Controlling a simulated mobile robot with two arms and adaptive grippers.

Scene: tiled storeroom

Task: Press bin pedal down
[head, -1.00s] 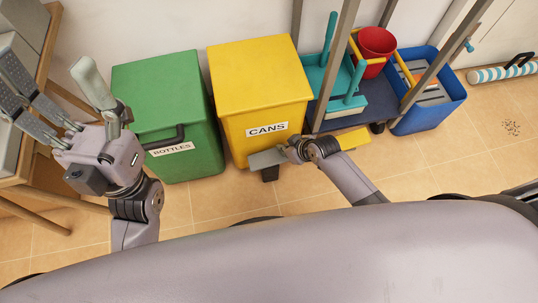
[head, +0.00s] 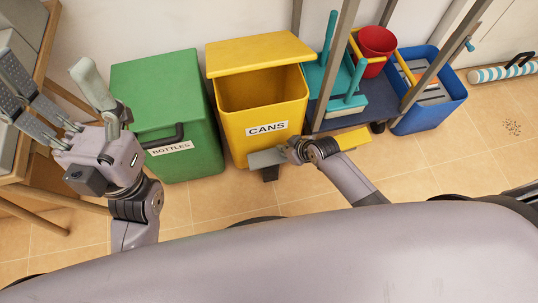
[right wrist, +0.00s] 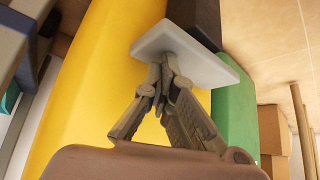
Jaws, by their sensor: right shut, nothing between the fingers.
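The yellow bin (head: 285,148) labelled CANS stands against the wall with its lid (head: 258,53) raised, so the inside shows. It also fills the left of the right wrist view (right wrist: 85,90). My left gripper (head: 48,70) is open and empty, raised at the left.
A green BOTTLES bin (head: 165,85) stands close on the left, lid shut. On the right is a cleaning cart with a red bucket (head: 377,45) and a blue tub (head: 435,112). A wooden rack (head: 30,180) is at the far left.

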